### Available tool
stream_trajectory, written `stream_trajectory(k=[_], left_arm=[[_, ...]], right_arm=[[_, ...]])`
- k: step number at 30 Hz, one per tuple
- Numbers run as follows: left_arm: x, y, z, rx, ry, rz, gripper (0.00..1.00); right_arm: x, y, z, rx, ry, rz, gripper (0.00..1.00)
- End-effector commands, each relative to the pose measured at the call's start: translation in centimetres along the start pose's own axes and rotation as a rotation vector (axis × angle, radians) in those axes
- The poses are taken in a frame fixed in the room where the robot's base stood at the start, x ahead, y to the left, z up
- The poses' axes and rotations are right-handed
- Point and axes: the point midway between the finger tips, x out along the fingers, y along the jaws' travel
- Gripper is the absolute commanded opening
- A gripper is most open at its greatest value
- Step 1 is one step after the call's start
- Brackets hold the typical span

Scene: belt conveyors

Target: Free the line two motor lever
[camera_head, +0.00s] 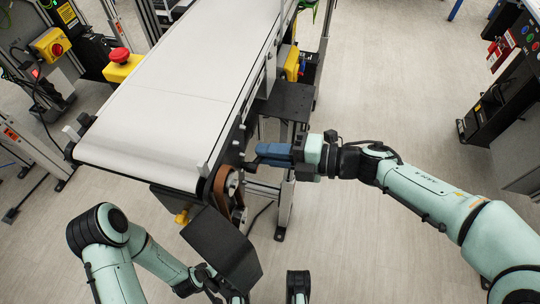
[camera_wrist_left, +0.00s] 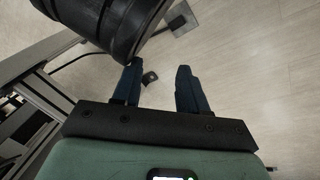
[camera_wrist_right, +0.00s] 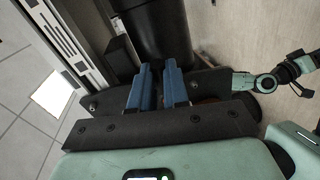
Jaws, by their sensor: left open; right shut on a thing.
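My right gripper (camera_head: 262,153) reaches in from the right to the side of the white conveyor (camera_head: 180,85), near its front end. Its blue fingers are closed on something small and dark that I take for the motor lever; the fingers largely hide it. In the right wrist view the fingers (camera_wrist_right: 157,70) point at a black cylinder (camera_wrist_right: 155,30), probably the motor. In the left wrist view my left gripper (camera_wrist_left: 160,75) is open and empty above the floor, close to a black rounded part. The head view does not show its fingers clearly.
A brown drive belt (camera_head: 222,185) with pulleys is exposed at the conveyor's front corner. A dark panel (camera_head: 222,245) hangs below it. A red emergency button (camera_head: 120,56) stands left of the belt. A dark console (camera_head: 510,80) stands far right, with clear floor between.

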Motion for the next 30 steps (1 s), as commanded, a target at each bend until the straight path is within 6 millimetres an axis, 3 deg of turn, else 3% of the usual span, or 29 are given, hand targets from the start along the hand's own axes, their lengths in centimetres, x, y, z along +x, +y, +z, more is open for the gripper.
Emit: stream_trajectory(k=[10, 27, 28, 30], left_arm=[[1.0, -1.1, 1.5, -0.012, -0.047, -0.020, 0.43], [1.1, -1.4, 1.7, -0.015, -0.055, -0.024, 0.43], [1.1, -1.4, 1.7, -0.015, -0.055, -0.024, 0.43], [1.1, -1.3, 1.7, -0.015, -0.055, -0.024, 0.43]], right_arm=[[-0.2, 0.6, 0.0, -0.151, -0.032, 0.002, 0.00], [-0.2, 0.8, -0.1, -0.182, -0.038, 0.003, 0.00], [-0.2, 0.8, -0.1, -0.181, -0.037, 0.003, 0.18], [-0.2, 0.8, -0.1, -0.181, -0.037, 0.003, 0.41]])
